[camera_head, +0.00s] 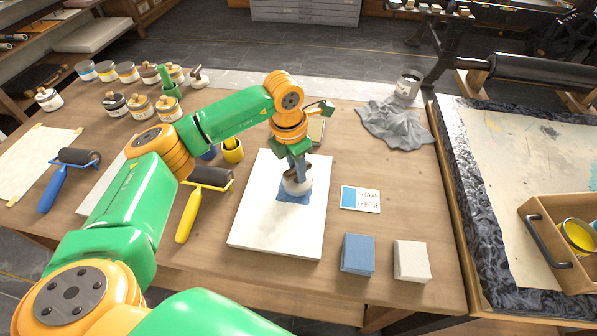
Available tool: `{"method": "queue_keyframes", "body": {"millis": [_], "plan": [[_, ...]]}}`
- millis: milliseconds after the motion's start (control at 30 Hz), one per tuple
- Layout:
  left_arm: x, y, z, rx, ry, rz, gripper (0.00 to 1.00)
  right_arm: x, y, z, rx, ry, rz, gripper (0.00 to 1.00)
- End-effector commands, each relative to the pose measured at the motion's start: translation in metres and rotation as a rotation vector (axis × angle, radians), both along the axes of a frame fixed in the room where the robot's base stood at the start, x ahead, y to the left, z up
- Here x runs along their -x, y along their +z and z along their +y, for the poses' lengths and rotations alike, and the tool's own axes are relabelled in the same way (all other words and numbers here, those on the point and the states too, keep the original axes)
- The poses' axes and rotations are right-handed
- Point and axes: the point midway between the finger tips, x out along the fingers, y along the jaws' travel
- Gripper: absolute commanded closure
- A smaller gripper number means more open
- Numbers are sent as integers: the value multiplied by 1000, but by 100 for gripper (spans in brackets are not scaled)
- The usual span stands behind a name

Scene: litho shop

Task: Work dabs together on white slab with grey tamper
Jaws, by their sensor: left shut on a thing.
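The white slab (264,232) lies on the wooden table in the middle of the head view. A blue patch of ink (287,196) shows on the slab's middle, around the foot of the tamper. My left gripper (298,168) is shut on the tamper from above. Separate dabs cannot be made out; part of the patch is hidden by the tamper. My right gripper is not in view.
A colour card (361,199), a blue block (357,254) and a pale block (411,261) lie right of the slab. A yellow-handled roller (190,212) lies left of it. A grey cloth (396,124) lies behind. Several ink jars stand at the back left.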

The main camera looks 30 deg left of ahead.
Motion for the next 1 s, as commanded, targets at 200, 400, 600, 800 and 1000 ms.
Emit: {"method": "queue_keyframes", "body": {"millis": [200, 400, 600, 800, 1000], "plan": [[-1, 39, 5, 0, 0, -2, 100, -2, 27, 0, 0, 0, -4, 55], [-1, 62, 9, 0, 0, -2, 100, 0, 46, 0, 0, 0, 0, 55], [-1, 70, 11, 1, 0, -2, 100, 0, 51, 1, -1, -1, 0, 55], [-1, 69, 11, 1, 0, -2, 100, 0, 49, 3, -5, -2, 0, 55], [-1, 68, 11, 1, 0, -2, 100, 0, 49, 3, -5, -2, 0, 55]]}}
